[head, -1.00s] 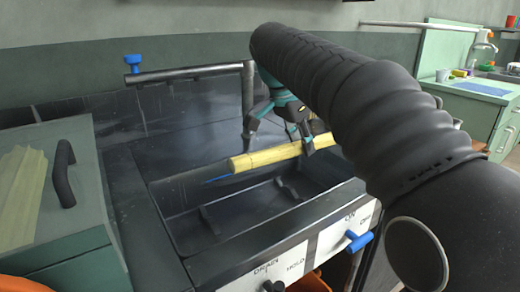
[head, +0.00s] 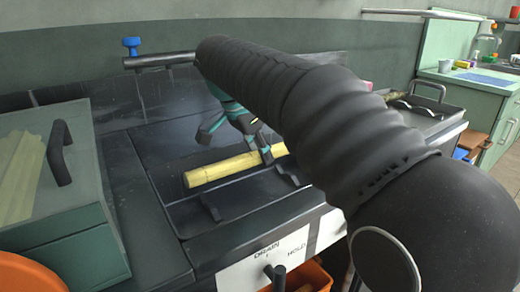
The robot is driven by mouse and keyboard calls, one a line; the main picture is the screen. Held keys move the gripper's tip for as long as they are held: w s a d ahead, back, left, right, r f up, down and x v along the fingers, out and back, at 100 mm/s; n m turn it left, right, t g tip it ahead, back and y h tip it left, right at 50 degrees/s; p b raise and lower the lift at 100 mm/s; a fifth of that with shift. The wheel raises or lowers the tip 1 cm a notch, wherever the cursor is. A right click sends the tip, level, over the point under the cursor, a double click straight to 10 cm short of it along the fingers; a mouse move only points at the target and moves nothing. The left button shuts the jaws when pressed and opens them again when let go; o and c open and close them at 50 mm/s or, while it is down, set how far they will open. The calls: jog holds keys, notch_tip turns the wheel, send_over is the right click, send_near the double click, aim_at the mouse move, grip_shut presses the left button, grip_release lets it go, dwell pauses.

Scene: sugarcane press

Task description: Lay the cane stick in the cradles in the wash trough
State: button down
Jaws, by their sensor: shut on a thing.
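The yellow cane stick (head: 222,170) lies roughly level in or just above the dark wash trough (head: 160,186). My gripper (head: 256,158) is shut on the stick near its right part. One dark cradle (head: 211,206) shows below and in front of the stick's left part. A second cradle (head: 287,172) shows by its right part. Whether the stick touches the cradles cannot be told from this view. My arm hides the right side of the trough.
A green box with a black handle (head: 60,152) and pale sticks on it stands at the left. A spray pipe with a blue knob (head: 131,46) runs behind the trough. The front panel (head: 262,262) has a black lever. A dark tray (head: 432,112) lies at the right.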

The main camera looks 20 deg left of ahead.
aim_at(250, 166)
jog(key=shift+f+b, duration=2.7)
jog(key=shift+f, duration=0.35)
jog(key=shift+f+b, duration=1)
jog(key=shift+f, duration=0.7)
jog(key=shift+c, duration=0.8)
grip_release()
jog(key=shift+p+v, duration=2.9)
jog(key=shift+v, duration=0.45)
jog(key=shift+s+r, duration=0.1)
